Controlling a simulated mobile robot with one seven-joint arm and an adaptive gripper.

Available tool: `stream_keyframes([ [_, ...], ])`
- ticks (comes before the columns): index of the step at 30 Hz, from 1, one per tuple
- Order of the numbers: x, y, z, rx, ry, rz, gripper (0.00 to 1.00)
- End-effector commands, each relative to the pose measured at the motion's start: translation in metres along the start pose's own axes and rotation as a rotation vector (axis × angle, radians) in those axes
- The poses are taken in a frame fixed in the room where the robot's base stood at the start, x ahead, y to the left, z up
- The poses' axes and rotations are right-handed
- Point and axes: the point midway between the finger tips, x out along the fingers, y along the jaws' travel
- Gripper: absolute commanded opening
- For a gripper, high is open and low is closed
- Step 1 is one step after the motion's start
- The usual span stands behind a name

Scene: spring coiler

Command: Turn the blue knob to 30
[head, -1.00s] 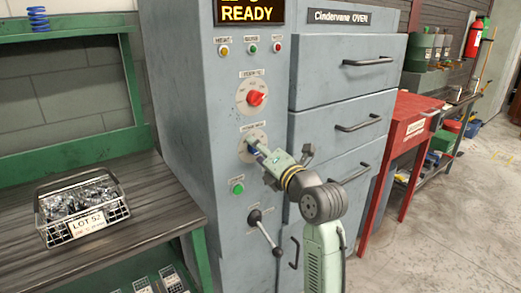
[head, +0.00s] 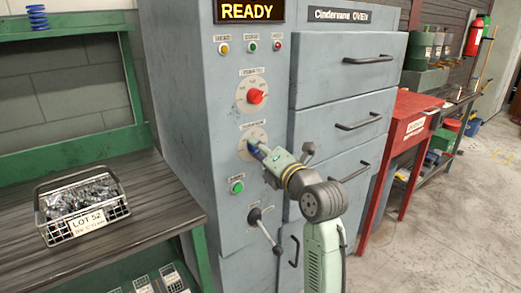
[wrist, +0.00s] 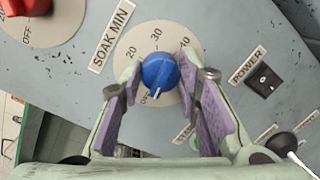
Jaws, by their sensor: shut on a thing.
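A red knob (head: 256,97) is above the dial, a green button (head: 237,187) below it, and a black-knobbed lever (head: 255,215) lower still. A POWER switch (wrist: 264,82) is beside the dial in the wrist view. A wire basket (head: 84,212) stands on the left bench.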

Motion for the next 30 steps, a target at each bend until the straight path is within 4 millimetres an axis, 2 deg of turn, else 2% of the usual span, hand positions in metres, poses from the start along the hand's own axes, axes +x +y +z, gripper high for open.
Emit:
stream_keyframes([
  [11, -0.0002, -0.0008, 0.0, 0.173, 0.011, -0.016, 0.02],
  [30, 0.0003, 0.0002, 0.0014, 0.77, 0.053, -0.076, 0.02],
])
